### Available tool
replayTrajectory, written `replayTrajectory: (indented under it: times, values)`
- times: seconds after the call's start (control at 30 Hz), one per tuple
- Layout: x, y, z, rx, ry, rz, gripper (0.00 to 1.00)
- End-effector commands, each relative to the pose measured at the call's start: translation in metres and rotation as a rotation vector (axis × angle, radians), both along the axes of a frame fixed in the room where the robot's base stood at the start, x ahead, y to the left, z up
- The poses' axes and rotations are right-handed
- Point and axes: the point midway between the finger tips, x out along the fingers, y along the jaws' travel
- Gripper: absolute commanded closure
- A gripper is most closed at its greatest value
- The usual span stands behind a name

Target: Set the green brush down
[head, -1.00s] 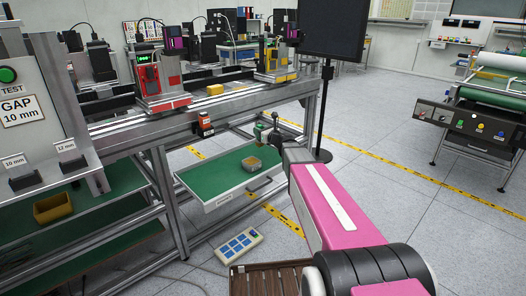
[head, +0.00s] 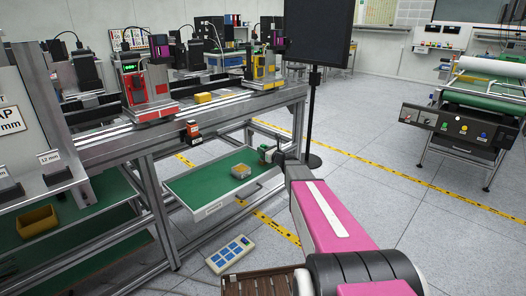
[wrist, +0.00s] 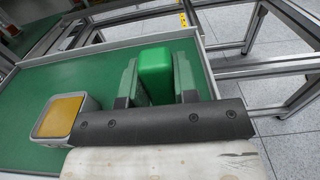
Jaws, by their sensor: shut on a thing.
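My gripper (wrist: 156,82) is shut on the green brush (wrist: 155,72), whose green block shows between the two dark fingers in the wrist view. In the head view the gripper (head: 268,154) is low at the right end of the open drawer (head: 205,183), partly hidden by my arm. The drawer has a green floor (wrist: 65,78) and light grey walls. I cannot tell whether the underside of the brush touches the drawer floor.
A small grey bin with yellow inside (wrist: 62,117) stands in the drawer, left of the gripper. The drawer floor left of the bin is clear. Bench legs (head: 155,210) and rails stand close by.

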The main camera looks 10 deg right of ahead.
Motion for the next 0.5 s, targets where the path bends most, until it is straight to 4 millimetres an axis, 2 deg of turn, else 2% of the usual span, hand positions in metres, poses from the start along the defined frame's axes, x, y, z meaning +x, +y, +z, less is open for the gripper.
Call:
replayTrajectory:
  times: [0.3, 0.33, 0.37, 0.4, 0.5]
  values:
    - [-0.0001, 0.0002, -0.0025, 0.0, 0.0, 0.0, 1.0]
    - [-0.0002, 0.0002, -0.0021, 0.0, 0.0, 0.0, 0.63]
    - [-0.0002, 0.0002, -0.002, -0.001, -0.001, 0.0, 0.53]
    - [-0.0002, 0.0002, -0.0019, -0.001, -0.001, 0.0, 0.47]
    - [-0.0003, 0.0003, -0.0018, -0.001, -0.001, 0.0, 0.47]
